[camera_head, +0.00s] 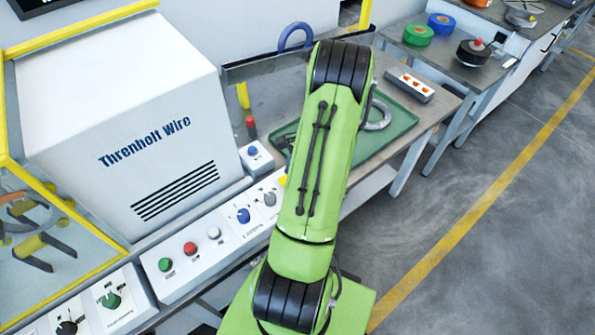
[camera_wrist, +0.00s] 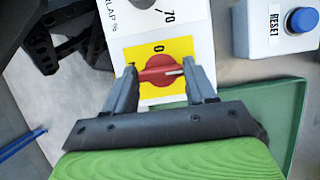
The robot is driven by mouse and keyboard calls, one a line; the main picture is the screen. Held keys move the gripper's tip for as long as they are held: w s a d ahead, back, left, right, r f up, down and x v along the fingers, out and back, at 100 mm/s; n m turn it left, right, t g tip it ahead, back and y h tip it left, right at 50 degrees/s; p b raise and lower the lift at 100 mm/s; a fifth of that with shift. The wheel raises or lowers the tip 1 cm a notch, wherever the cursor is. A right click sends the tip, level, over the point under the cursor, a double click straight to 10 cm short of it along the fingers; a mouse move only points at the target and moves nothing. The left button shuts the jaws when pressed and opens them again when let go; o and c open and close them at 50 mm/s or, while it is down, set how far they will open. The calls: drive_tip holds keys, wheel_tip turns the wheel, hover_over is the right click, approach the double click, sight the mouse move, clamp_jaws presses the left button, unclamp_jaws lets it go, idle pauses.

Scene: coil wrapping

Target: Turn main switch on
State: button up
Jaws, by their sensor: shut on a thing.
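The main switch is a red rotary knob (camera_wrist: 158,70) on a yellow plate (camera_wrist: 178,47) with a "0" printed above it in the wrist view. A white pointer mark on the knob points to the right in that view, not at the "0". My gripper (camera_wrist: 161,78) has one finger on each side of the knob and is shut on it. In the head view my green arm hides the gripper and the knob; only a sliver of the yellow plate shows beside the arm.
A blue RESET button (camera_wrist: 302,20) sits on a white box right of the switch. The control panel (camera_head: 230,233) carries several buttons and knobs to the left. A green tray (camera_head: 398,122) lies on the bench behind my arm. The floor at right is clear.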

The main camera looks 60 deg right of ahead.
drive_tip(key=shift+d, duration=0.1)
drive_tip(key=o, duration=1)
drive_tip(key=shift+o, duration=0.2)
drive_tip(key=p+v, duration=0.3)
drive_tip(key=v, duration=1.2)
drive_tip(key=shift+r, duration=0.4)
